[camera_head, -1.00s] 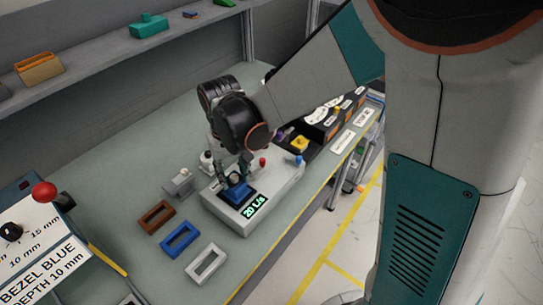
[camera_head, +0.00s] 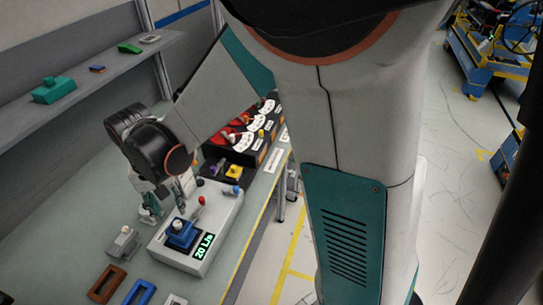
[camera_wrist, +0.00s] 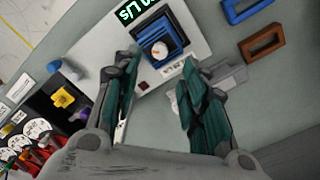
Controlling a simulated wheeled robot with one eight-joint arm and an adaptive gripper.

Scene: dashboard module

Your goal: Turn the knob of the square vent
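The square vent (camera_head: 184,242) is a blue square frame on top of a white box (camera_head: 222,222), beside a green "20 L/s" display (camera_head: 203,246). Its knob (camera_head: 178,224) is small and pale. In the wrist view the knob (camera_wrist: 159,50) is white with an orange mark and sits inside the blue vent (camera_wrist: 174,38). My gripper (camera_head: 166,208) is over the back left part of the box, behind the vent. In the wrist view my gripper (camera_wrist: 161,63) is open and empty, its teal fingers spread, with the knob ahead between the tips and seemingly apart from them.
A red-topped lever (camera_head: 201,201) stands on the box near my gripper. A grey block with a knob (camera_head: 122,242) is to the left. Brown (camera_head: 106,284) and blue (camera_head: 139,292) frames lie in front. A yellow part (camera_head: 234,171) and gauges (camera_head: 246,139) are behind.

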